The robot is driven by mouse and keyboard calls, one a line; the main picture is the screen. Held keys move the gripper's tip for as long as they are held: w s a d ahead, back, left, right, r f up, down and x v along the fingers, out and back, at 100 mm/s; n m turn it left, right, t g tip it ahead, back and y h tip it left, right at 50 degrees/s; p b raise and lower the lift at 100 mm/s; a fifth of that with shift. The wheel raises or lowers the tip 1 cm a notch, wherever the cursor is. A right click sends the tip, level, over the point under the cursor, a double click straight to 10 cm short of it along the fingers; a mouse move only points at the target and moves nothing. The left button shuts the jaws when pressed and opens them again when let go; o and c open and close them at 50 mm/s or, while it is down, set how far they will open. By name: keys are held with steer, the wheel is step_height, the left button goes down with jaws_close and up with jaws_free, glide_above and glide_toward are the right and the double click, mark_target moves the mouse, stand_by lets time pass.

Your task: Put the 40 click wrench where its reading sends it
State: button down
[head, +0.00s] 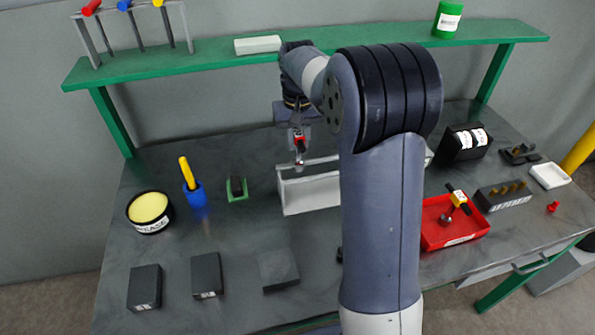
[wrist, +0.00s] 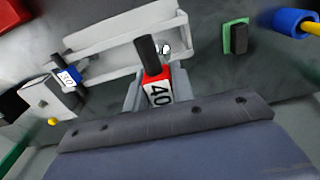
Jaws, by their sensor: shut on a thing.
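My gripper (wrist: 158,92) is shut on the 40 click wrench (wrist: 158,88), which has a red body, a white label reading 40 and a dark handle. In the head view the wrench (head: 299,143) hangs from my gripper above the back of the pale two-walled tray (head: 312,196). The tray also shows behind the wrench in the wrist view (wrist: 95,57). A blue-bodied tool (wrist: 70,76) with a small white label stands near the tray's end in the wrist view; its number is unclear. My arm hides the tray's right part in the head view.
A red bin (head: 440,236) holds a yellow-and-black tool. Dark labelled blocks (head: 206,275) stand in front. A grease tin (head: 150,211), blue holder (head: 194,195) and green block (head: 237,188) are left. A black box (head: 464,144) and pegged block (head: 503,196) are right.

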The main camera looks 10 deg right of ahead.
mark_target(298, 164)
step_height(298, 164, down, 11)
steer(key=shift+f+p, duration=0.1)
steer(key=shift+p, duration=0.5)
steer(key=shift+f, duration=0.1)
steer(key=c, duration=1.2)
jaws_free()
step_height(298, 164, up, 12)
steer(key=shift+r+b, duration=0.15)
steer(key=shift+b, duration=0.55)
